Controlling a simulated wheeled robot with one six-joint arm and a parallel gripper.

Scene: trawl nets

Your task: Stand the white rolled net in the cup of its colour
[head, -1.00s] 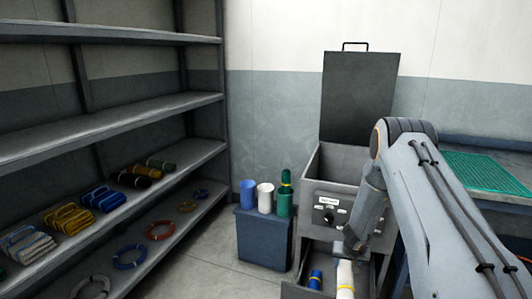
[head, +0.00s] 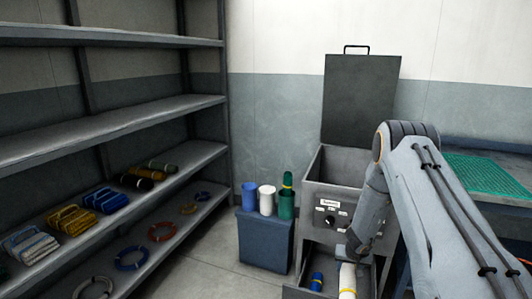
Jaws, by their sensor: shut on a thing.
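The white rolled net (head: 347,282) has a yellow band and stands in the open drawer (head: 296,292) of the grey cabinet, at the bottom of the view. My gripper (head: 352,256) is shut on the top end of the white rolled net; its fingertips are partly hidden. The white cup (head: 266,202) stands on a dark blue box (head: 264,240) to the left of the cabinet, and no roll shows in it. The lower end of the net is cut off by the picture edge.
A blue cup (head: 249,196) and a green cup (head: 286,205) holding a green roll flank the white cup. A blue roll (head: 316,281) lies in the drawer. The cabinet's lid (head: 360,100) stands open. Shelves (head: 100,200) with nets and rings line the left.

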